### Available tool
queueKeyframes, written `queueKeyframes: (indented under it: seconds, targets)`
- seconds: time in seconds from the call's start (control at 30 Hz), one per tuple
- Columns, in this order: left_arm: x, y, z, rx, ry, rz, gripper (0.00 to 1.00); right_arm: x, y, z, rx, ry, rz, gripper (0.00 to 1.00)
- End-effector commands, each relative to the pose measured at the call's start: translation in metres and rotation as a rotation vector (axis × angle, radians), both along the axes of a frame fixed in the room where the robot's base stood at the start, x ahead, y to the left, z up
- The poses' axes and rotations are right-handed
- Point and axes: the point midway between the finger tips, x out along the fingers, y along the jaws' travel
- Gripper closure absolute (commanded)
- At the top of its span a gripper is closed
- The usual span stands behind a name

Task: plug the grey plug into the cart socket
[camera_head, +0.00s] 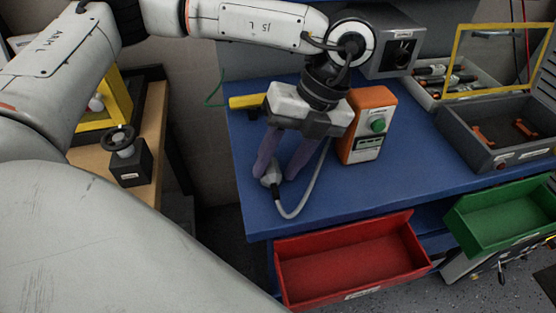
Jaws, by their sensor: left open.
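The grey plug (270,174) is at the left front part of the blue table, with its grey cable (311,188) looping forward and then back up toward the orange device. My left gripper (277,173) points down over the plug. Its two purple fingers are apart, with the plug between or just beside their tips; I cannot tell whether they touch it. No thing is clearly recognisable as the cart socket. My right gripper is not in view.
A red drawer (350,264) and a green drawer (506,218) stick out in front. A black fixture (129,163) stands on the wooden bench at left. The blue top (420,150) is clear at centre right.

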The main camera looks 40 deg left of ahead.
Motion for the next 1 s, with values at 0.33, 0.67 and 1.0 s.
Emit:
queueKeyframes:
  seconds: [0.33,0.67,1.0]
  targets:
    - [0.005,-0.01,0.023,-0.009,-0.008,-0.005,0.47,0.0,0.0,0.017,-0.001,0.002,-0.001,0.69]
    - [0.011,-0.023,0.071,-0.003,-0.004,-0.012,0.47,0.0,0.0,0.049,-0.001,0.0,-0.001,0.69]
    - [0.012,-0.025,0.075,0.0,-0.003,-0.014,0.47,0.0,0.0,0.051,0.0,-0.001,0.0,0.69]
